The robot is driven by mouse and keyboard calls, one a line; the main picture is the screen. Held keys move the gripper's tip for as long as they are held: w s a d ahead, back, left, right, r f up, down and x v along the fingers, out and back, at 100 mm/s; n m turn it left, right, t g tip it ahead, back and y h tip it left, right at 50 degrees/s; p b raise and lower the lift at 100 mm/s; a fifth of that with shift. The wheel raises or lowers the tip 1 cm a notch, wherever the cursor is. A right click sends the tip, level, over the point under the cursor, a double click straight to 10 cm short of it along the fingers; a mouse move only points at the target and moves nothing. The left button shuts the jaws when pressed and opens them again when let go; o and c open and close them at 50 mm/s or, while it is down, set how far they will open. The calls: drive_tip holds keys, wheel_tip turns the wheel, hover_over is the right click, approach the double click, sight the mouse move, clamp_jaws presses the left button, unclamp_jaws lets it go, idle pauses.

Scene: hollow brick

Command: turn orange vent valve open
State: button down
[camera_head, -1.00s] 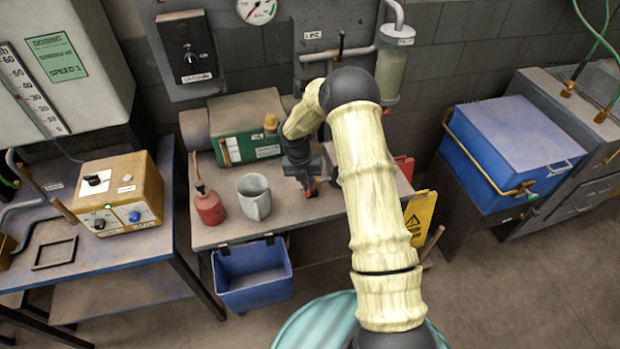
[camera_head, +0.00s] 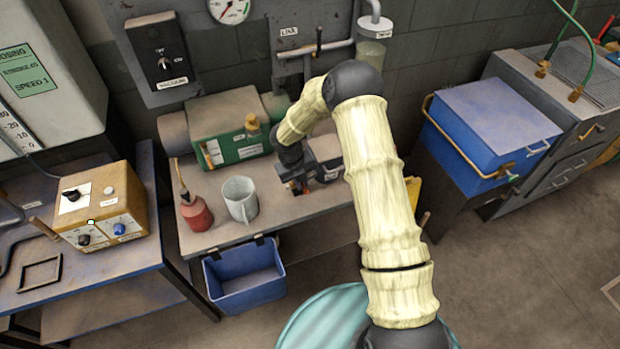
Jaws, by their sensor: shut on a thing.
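My gripper (camera_head: 297,184) points down at the bench top, right of the grey mug, at the foot of the grey pump-like housing below the line panel. A small patch of orange, likely the orange vent valve (camera_head: 305,188), shows at the fingertips. My gripper is shut on it. My wrist and fingers hide most of the valve, so its shape and how far it is turned cannot be told.
A green-sided machine (camera_head: 232,127) stands behind. A blue bin (camera_head: 244,277) hangs in front. A blue-lidded box (camera_head: 490,125) stands at right.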

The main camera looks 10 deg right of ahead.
drive_tip(key=shift+w+r, duration=0.1)
drive_tip(key=shift+w, duration=0.1)
drive_tip(key=c, duration=1.6)
unclamp_jaws()
drive_tip(key=shift+o, duration=0.5)
drive_tip(key=shift+s, duration=0.1)
drive_tip(key=a+r+b, duration=0.2)
drive_tip(key=a+r, duration=0.1)
drive_tip(key=r, duration=1.4)
drive_tip(key=shift+s+a+b, duration=0.15)
drive_tip(key=shift+s+b, duration=0.15)
drive_tip(key=shift+s, duration=0.15)
